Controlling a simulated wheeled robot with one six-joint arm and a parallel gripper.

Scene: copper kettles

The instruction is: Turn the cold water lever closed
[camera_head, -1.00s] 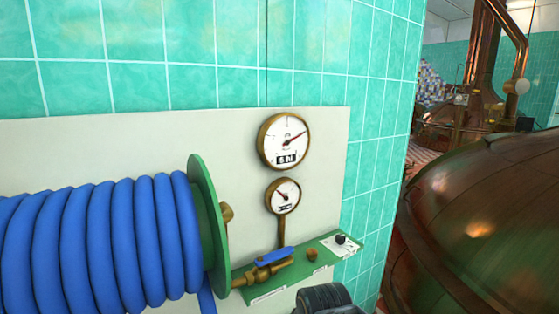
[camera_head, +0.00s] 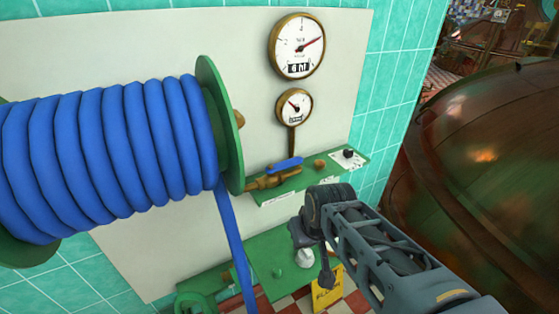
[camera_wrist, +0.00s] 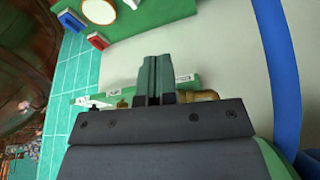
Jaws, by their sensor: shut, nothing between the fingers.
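The cold water lever (camera_head: 285,164) is a small blue handle on a brass valve (camera_head: 268,180), above a narrow green shelf, below the two gauges. It lies roughly along the pipe, tilted up slightly to the right. My gripper shows in the wrist view (camera_wrist: 154,78) with its two fingers together, empty, in front of the wall panel. The brass fitting also shows beside the fingers in the wrist view (camera_wrist: 198,95). The blue handle cannot be made out there; the fingers and gripper body cover part of the valve area. In the head view my arm is at lower right, below the shelf.
A blue hose reel (camera_head: 110,155) stands left of the valve, with its hose hanging down. Round gauges (camera_head: 297,45) are above. The green shelf (camera_head: 325,178) carries a black knob. A large copper kettle (camera_head: 485,150) is at right. A yellow sign (camera_head: 327,290) is below.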

